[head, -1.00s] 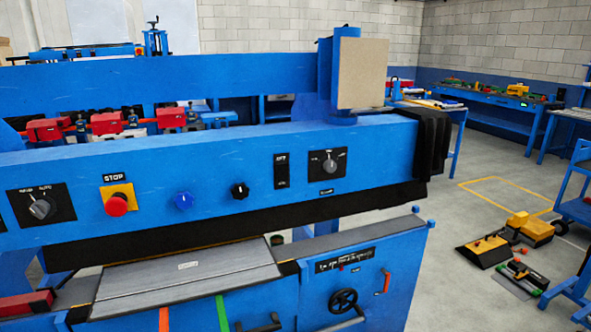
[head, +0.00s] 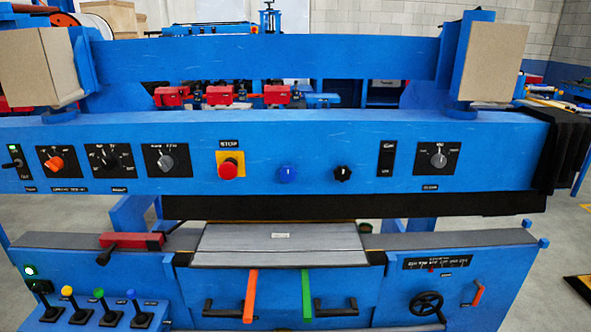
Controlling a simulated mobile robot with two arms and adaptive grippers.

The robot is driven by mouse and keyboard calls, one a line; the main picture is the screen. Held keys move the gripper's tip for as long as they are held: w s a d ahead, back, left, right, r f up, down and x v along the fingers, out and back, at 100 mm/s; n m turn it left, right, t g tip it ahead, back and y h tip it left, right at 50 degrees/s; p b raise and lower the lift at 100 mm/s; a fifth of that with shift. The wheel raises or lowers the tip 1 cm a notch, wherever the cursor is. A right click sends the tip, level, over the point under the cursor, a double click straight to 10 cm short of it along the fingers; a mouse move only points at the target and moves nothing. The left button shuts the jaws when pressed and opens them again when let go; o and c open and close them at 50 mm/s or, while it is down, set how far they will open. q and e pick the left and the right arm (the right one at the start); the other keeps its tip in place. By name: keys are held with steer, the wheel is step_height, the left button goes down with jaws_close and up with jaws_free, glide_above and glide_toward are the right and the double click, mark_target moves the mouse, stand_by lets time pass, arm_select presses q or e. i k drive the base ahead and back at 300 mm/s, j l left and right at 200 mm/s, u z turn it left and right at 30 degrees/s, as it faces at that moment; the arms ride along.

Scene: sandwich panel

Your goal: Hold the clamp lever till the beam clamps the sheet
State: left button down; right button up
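The grey sheet (head: 281,241) lies flat on the bed of the blue machine, with a small pale label near its middle. A dark beam (head: 340,206) hangs just above the sheet's far edge; whether it touches the sheet cannot be told. Several short levers stand on a panel at the lower left, with a black knob (head: 42,287), a yellow knob (head: 67,291), a green knob (head: 99,293) and a blue knob (head: 131,295). Their labels are too small to read, so I cannot tell which is the clamp lever. Neither of my grippers is in view.
An orange handle (head: 250,296) and a green handle (head: 306,296) project from the machine's front. A red block (head: 132,240) sits left of the sheet. A red stop button (head: 229,168) is on the upper blue beam (head: 320,165). A black handwheel (head: 426,303) is at right.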

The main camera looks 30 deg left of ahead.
mark_target(131, 294)
steer(key=u, duration=2.1)
